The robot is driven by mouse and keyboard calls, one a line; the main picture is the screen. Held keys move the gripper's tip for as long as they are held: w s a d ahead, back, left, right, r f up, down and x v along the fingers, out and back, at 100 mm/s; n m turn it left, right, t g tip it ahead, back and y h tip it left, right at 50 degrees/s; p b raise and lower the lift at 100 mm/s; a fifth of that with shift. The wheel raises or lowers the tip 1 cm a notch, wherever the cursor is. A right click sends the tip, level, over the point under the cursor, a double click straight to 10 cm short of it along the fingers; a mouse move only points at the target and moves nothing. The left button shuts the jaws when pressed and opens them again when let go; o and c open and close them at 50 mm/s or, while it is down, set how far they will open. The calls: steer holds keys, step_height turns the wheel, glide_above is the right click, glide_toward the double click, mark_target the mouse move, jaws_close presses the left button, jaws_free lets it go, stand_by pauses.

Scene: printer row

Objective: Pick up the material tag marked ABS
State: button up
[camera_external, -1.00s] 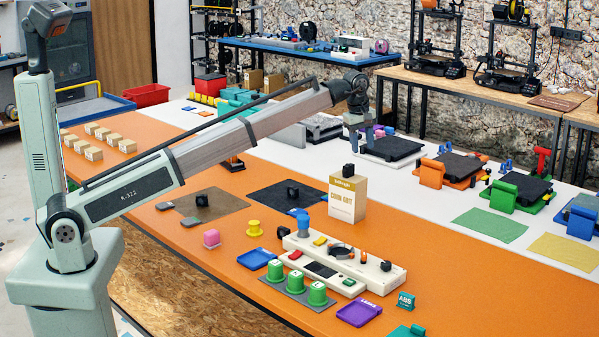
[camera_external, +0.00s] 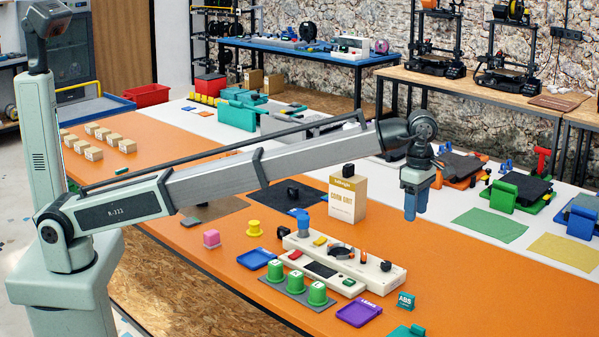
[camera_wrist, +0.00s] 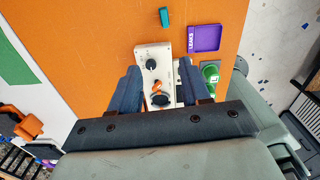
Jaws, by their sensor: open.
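The teal ABS tag (camera_external: 405,300) stands upright on the orange bench top near the front right, with its white lettering showing. In the wrist view a small teal block (camera_wrist: 165,17) near the top edge appears to be the same tag, with no lettering readable. My gripper (camera_external: 415,212) points down, high above the bench, up and behind the tag in the outside view. It is open and empty. In the wrist view my two blue fingers (camera_wrist: 161,84) spread either side of the control panel, and the tag lies beyond their tips.
A purple LEAKS tray (camera_external: 359,313) lies left of the tag. The cream control panel (camera_external: 340,262) with knobs and several green cups (camera_external: 297,281) stand behind and left. A teal object (camera_external: 407,331) is at the front edge. A cream box (camera_external: 347,198) stands farther back.

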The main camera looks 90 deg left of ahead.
glide_toward(407, 294)
step_height(407, 294, down, 10)
steer(key=shift+d+f, duration=0.1)
stand_by(0.8)
jaws_close()
stand_by(0.4)
